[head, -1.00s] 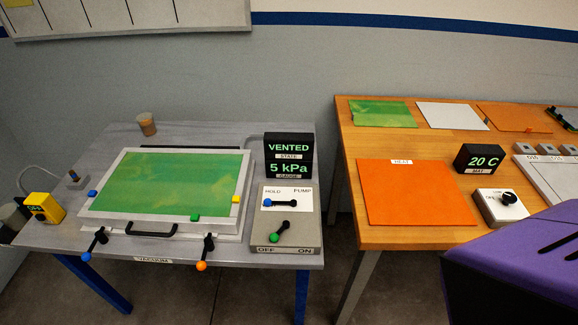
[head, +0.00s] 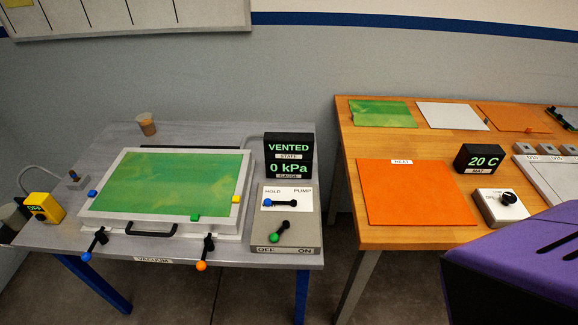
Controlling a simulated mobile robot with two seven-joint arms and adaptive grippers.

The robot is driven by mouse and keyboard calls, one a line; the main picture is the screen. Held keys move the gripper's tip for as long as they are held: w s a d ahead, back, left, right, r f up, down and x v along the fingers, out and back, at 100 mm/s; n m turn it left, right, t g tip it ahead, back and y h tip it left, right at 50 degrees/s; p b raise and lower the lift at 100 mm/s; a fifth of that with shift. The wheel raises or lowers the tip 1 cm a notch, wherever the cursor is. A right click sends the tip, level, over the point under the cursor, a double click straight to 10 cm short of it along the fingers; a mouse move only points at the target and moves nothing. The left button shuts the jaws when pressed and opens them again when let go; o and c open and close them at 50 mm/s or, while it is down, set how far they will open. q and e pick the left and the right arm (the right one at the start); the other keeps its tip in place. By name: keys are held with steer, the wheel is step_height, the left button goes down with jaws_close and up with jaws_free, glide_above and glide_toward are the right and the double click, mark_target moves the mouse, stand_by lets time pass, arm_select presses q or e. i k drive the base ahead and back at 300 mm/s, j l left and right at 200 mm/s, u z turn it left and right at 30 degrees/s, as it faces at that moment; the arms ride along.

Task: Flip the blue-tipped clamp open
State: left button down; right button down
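The blue-tipped clamp (head: 95,244) is at the front left of the vacuum box (head: 215,227) on the grey table. Its black lever slants down toward the front, with the blue ball at its lower end past the table's front edge. An orange-tipped clamp (head: 206,252) hangs in a similar way at the front right of the box. The box's lid has a green panel (head: 165,180) and a black front handle. Neither of my grippers is in view.
A display (head: 288,158) reads VENTED and 0 kPa. Below it is a panel with blue and green levers (head: 281,231). A yellow OFF box (head: 45,208) and a cup (head: 147,124) stand on the table. A wooden table (head: 420,233) with an orange mat is at the right, beyond a gap.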

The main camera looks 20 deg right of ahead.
mark_target(87, 256)
steer(key=u, duration=0.8)
